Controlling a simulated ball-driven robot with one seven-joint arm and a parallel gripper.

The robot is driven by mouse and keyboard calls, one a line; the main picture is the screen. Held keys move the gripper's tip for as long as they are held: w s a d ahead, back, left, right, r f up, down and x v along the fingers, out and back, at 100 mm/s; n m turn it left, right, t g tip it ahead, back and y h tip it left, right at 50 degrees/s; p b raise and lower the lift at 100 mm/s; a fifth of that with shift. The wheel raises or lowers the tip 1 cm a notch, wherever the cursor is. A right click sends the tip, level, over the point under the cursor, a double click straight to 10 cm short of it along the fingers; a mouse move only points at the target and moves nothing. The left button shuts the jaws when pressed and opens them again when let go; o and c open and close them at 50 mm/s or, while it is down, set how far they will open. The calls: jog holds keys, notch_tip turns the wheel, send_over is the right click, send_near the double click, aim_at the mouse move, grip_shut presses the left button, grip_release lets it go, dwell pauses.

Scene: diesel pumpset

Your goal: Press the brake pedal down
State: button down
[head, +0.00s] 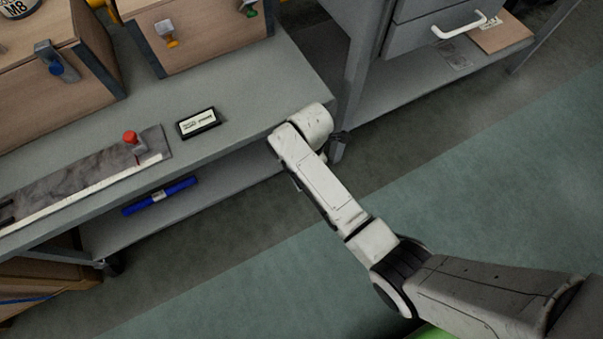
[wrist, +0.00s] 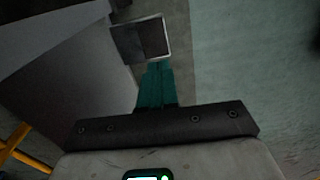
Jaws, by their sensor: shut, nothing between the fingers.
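In the wrist view a dark square plate with a pale metal rim (wrist: 140,40), which looks like the brake pedal, lies just beyond my fingertips. My gripper (wrist: 158,66) is shut and empty, its two teal fingers together. The fingertips overlap the plate's lower edge in the picture; I cannot tell if they touch it. In the head view my arm reaches to the bench's right front corner, and its wrist hides the fingers. A small dark grey part (head: 339,146) shows beside the wrist there; I cannot tell if it is the pedal.
The grey workbench (head: 232,150) holds wooden boxes (head: 205,35), a red-knobbed fixture (head: 131,138) and a small labelled block (head: 198,122). A blue cylinder (head: 160,196) lies on its lower shelf. A drawer cabinet (head: 430,50) stands at right. The green floor (head: 490,190) is clear.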

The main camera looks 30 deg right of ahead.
jog(key=shift+w+a+f, duration=0.15)
jog(key=shift+w+f, duration=0.2)
jog(key=shift+w, duration=0.15)
notch_tip(320, 180, down, 10)
jog(key=b, duration=0.6)
jog(key=shift+s+f+t+p, duration=0.4)
jog(key=shift+f+t+p, duration=0.15)
jog(key=shift+t+p, duration=0.25)
notch_tip(320, 180, down, 2)
jog(key=shift+f+t, duration=0.1)
jog(key=shift+t, duration=1.1)
jog(key=shift+f, duration=0.25)
jog(key=shift+s, duration=0.1)
